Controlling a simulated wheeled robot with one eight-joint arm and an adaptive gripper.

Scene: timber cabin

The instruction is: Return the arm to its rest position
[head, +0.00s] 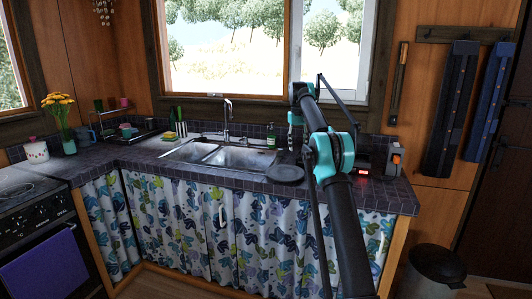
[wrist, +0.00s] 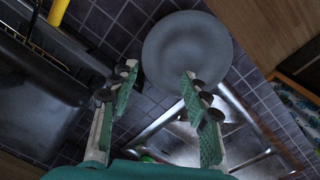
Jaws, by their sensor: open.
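My arm (head: 340,210) reaches up from the lower right in the head view, over the counter by the sink. My gripper (wrist: 158,88) shows in the wrist view with its two green-padded fingers spread apart and nothing between them. A round dark plate (wrist: 187,50) lies on the tiled counter beyond the fingertips. The plate also shows in the head view (head: 285,174), right of the sink, left of my arm. In the head view my gripper is hard to make out around the arm's far links.
A metal sink (head: 220,154) with a tap (head: 228,115) is set in the dark tiled counter (head: 150,160). A stove (head: 40,220) stands at left, a bin (head: 437,268) at lower right. A dark appliance with a red display (head: 364,171) sits behind my arm. A window is behind.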

